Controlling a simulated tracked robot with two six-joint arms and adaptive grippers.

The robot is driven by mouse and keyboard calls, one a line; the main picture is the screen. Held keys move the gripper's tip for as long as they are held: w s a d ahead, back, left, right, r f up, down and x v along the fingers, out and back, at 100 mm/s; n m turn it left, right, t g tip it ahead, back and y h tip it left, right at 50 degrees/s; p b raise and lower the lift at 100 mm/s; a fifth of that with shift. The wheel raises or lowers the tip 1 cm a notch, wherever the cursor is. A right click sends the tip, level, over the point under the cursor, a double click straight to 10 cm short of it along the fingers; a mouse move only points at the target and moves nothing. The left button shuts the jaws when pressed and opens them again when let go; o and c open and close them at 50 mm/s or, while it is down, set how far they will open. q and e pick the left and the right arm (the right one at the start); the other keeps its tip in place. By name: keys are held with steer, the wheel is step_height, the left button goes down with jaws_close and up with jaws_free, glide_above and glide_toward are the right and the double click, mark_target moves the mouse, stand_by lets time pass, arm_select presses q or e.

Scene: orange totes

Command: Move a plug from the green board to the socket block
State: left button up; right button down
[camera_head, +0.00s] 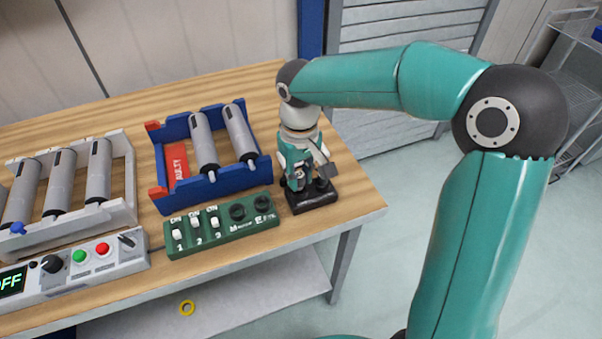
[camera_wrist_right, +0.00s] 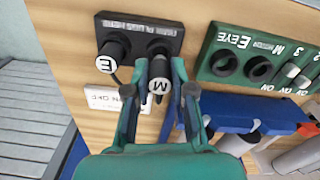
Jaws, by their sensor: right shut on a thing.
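The green board (camera_head: 225,228) lies near the table's front right, with numbered white switches and two round black sockets that look empty; it also shows in the right wrist view (camera_wrist_right: 240,42). The black socket block (camera_head: 318,203) stands just right of it, also in the right wrist view (camera_wrist_right: 141,22). A black plug with a white "E" cap (camera_wrist_right: 107,63) stands in the block's one socket. My right gripper (camera_head: 300,180) is shut on the black plug marked "M" (camera_wrist_right: 160,84), at the block's other socket. Whether it is fully seated is hidden. My left gripper is out of view.
A blue rack (camera_head: 215,188) with grey cylinders and a red "FAULTY" label stands behind the board. A white rack (camera_head: 85,218) and a control box (camera_head: 75,275) with buttons are at the left. The table's right edge is close to the block.

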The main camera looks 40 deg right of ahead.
steer(key=shift+f, duration=0.2)
steer(key=shift+f+b, duration=0.45)
steer(key=shift+f, duration=0.05)
steer(key=shift+f+b, duration=0.3)
steer(key=shift+f, duration=0.05)
stand_by(0.4)
steer(key=c, duration=0.9)
jaws_free()
steer(key=shift+r, duration=0.1)
step_height(320, 180, up, 12)
steer(key=shift+f, duration=0.1)
